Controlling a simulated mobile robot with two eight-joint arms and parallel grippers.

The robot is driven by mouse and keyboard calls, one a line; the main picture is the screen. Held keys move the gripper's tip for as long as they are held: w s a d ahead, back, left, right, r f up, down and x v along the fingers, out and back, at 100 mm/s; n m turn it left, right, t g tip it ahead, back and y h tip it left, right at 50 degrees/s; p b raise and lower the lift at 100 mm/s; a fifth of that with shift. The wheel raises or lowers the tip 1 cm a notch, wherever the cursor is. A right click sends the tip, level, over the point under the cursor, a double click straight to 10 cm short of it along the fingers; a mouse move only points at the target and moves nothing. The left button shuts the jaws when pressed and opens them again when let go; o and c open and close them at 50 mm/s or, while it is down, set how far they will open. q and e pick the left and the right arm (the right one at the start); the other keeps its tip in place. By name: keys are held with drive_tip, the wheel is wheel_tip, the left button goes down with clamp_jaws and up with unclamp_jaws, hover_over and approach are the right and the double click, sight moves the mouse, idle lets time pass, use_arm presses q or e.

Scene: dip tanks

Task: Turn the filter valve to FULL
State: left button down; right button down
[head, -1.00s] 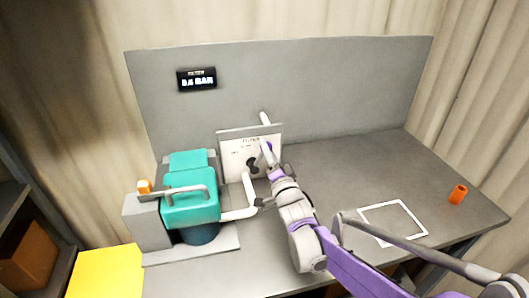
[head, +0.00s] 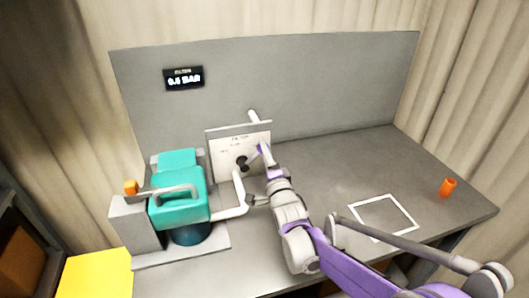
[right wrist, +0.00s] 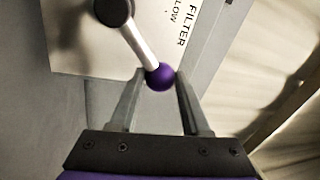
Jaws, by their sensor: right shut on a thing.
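The filter valve is on a white panel (head: 225,150) marked FILTER that stands near the back of the bench. Its dark hub (head: 242,163) carries a pale lever ending in a purple ball knob (right wrist: 160,76). In the right wrist view the lever (right wrist: 138,43) slants from the dark hub (right wrist: 113,10) down to the knob. My right gripper (right wrist: 160,82) is shut on the purple knob, one finger on each side. In the head view my right gripper (head: 264,153) is at the panel's right part. Only FILTER and LOW read clearly; the FULL mark is not readable. My left gripper is not in view.
A teal lidded unit (head: 178,205) with a pale pipe (head: 240,190) stands left of the panel. A small display (head: 184,78) hangs on the grey back wall. A white square outline (head: 383,216) and an orange cylinder (head: 448,187) are at the right.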

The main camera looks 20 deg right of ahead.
drive_tip(key=shift+f, duration=0.1)
drive_tip(key=shift+c, duration=1.9)
unclamp_jaws()
drive_tip(key=s+f, duration=0.2)
drive_tip(key=s, duration=0.8)
drive_tip(key=shift+s, duration=0.35)
